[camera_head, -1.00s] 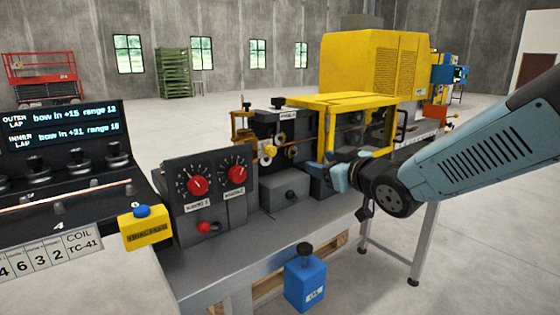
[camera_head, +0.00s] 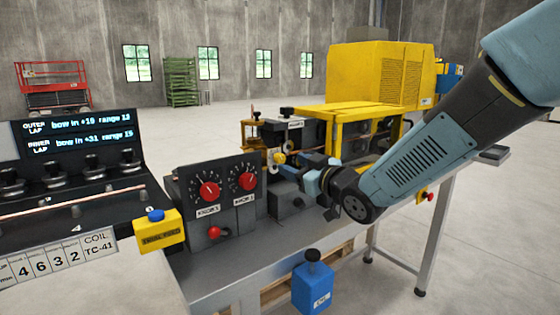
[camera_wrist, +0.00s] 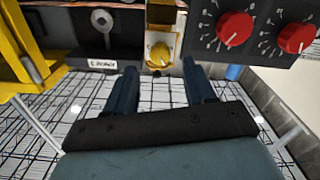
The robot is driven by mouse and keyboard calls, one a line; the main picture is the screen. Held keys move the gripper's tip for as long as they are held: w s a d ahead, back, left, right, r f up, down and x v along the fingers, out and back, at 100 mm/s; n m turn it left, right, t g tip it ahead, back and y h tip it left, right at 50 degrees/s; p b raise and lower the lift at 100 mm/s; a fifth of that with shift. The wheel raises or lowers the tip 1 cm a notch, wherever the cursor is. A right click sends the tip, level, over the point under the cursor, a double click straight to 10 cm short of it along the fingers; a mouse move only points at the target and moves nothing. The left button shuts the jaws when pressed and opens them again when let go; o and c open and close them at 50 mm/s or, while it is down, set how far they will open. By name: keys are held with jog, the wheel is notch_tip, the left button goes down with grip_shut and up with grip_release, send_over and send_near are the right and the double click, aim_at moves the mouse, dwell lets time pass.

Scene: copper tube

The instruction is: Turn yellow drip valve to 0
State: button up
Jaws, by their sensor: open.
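The yellow drip valve (camera_wrist: 159,54) is a round yellow knob under a whitish-yellow block, at the top middle of the wrist view. In the head view, a small yellow round part (camera_head: 279,158) shows just left of my gripper, and I cannot tell its setting. My gripper (camera_wrist: 159,68) is open, with its two dark fingers apart below and to either side of the knob. Nothing shows between the fingers. In the head view my gripper (camera_head: 302,160) is small and partly hidden by my wrist.
Two red dials (camera_head: 209,191) on a dark panel stand left of my gripper. A yellow machine housing (camera_head: 375,80) stands behind it. A yellow box with a blue button (camera_head: 158,231) and a blue can (camera_head: 313,286) are at the front. Open floor lies right.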

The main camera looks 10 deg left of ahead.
aim_at(282, 159)
jog(key=shift+x, duration=2.75)
